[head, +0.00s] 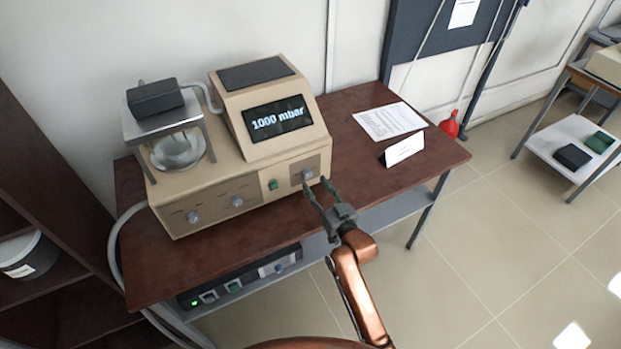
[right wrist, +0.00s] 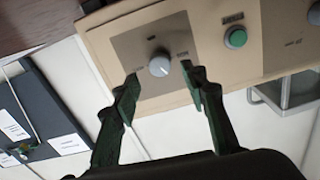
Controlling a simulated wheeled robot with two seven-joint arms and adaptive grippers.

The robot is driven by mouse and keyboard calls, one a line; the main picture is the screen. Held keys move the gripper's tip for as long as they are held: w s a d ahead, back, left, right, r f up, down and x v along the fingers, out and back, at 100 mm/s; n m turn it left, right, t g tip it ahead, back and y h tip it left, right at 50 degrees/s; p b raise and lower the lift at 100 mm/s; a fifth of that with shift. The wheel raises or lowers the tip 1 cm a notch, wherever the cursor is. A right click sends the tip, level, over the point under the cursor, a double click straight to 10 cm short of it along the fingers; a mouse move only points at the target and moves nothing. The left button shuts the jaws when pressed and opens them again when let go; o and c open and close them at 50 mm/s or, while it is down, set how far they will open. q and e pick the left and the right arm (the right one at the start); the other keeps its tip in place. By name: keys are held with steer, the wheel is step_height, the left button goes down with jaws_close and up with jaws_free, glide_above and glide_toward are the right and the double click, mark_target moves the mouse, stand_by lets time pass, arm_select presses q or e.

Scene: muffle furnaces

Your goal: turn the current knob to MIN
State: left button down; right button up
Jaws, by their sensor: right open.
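A beige instrument (head: 215,170) with a display reading "1000 mbar" stands on the dark wooden table. Its front has three grey knobs: a left one (head: 193,216), a middle one (head: 237,201) and a right one (head: 308,174). The labels are too small to read, so I cannot tell which is the current knob. My right gripper (head: 316,185) is open in front of the right knob. In the right wrist view that knob (right wrist: 159,65) shows between and slightly beyond the open fingertips (right wrist: 159,76), with no clear contact. My left gripper is not in view.
A green button (head: 273,184) is left of the right knob. A power unit (head: 240,278) sits on the shelf below. A dark shelf unit stands at the left.

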mark_target(309, 176)
steer(key=shift+x, duration=2.25)
jaws_close()
